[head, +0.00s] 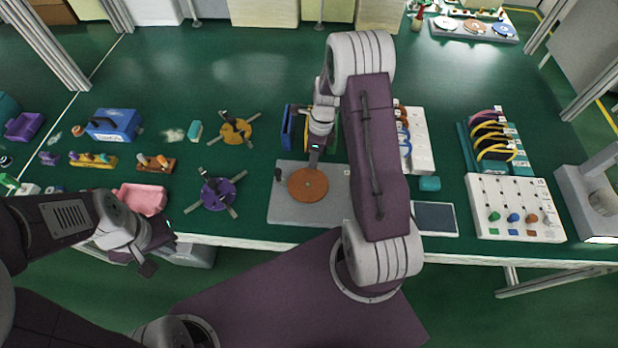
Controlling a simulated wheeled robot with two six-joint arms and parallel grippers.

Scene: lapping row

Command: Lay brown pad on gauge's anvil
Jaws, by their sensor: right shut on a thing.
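The brown pad (307,184) is a round orange-brown disc with a small mark at its centre. It shows over the grey plate (335,207) near the table's front edge. My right gripper (314,159) reaches down from above and is shut on the pad's far edge. I cannot tell whether the pad touches the plate. My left gripper (158,252) is open and empty, in front of the table's edge at the left. A light grey machine (598,198) at the right edge may be the gauge; I cannot tell for sure.
A pink tray (146,199), a purple-hubbed stand (218,193) and an orange-hubbed stand (236,130) are on the left. A white panel with coloured knobs (515,207) and a teal rack of rings (494,141) are on the right. My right arm hides part of the middle.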

